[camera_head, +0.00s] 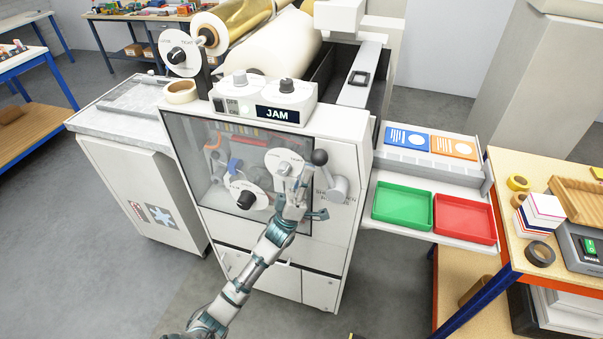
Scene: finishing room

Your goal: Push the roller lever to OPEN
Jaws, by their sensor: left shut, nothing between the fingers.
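The roller lever (320,158) is a grey arm with a black ball knob on the right of the machine's front panel, beside partly hidden lettering that ends in "EN". The knob is at the upper left of the lever's round grey pivot (338,188). My left gripper (301,176) is shut and empty, just left of and below the knob. I cannot tell whether it touches the lever. It covers part of the panel lettering. My right gripper is not in view.
The machine's display (278,114) reads "JAM". A clear door (200,150) with dials stands left of the lever. A green tray (403,205) and a red tray (464,218) sit on a shelf at right. The floor in front is mostly clear.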

